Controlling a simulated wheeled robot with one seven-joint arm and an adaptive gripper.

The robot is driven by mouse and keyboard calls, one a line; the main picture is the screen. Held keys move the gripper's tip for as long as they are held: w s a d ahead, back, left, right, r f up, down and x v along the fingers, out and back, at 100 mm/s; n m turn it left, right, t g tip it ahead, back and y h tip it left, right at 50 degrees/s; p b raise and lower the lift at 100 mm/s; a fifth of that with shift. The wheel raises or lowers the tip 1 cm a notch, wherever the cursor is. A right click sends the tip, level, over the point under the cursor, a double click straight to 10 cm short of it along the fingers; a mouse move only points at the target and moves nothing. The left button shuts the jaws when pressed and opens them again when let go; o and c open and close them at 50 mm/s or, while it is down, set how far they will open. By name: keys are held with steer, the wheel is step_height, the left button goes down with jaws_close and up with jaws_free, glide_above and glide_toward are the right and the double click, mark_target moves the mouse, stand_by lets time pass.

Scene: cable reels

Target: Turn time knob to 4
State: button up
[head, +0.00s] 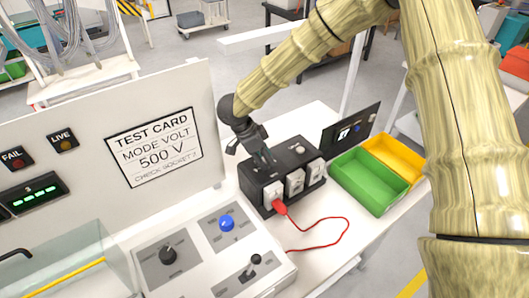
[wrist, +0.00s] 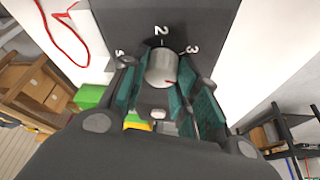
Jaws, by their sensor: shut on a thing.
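The time knob (wrist: 161,68) is a grey round knob on top of a black box (head: 252,186). In the wrist view it sits between the green finger pads of my gripper (wrist: 163,76), which is shut on it. A red mark on the knob points to the lower right. The dial numbers 2 and 3 show beyond the knob, with another number at left that is hard to read. The 4 is not visible. In the head view my gripper (head: 263,156) reaches down onto the box top and hides the knob.
A red cable (head: 335,218) plugs into the box's front, which has several white sockets. Green (head: 369,183) and yellow (head: 395,160) bins stand right of it. A dark screen (head: 350,128) is behind. A control panel (head: 205,255) and a test card board (head: 155,142) are at left.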

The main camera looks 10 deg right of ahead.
steer(key=shift+w+r+m+g+p, duration=0.1)
steer(key=shift+m+g+p, duration=0.35)
steer(key=shift+m, duration=0.55)
steer(key=o, duration=1)
steer(key=shift+a, duration=0.15)
step_height(320, 180, up, 10)
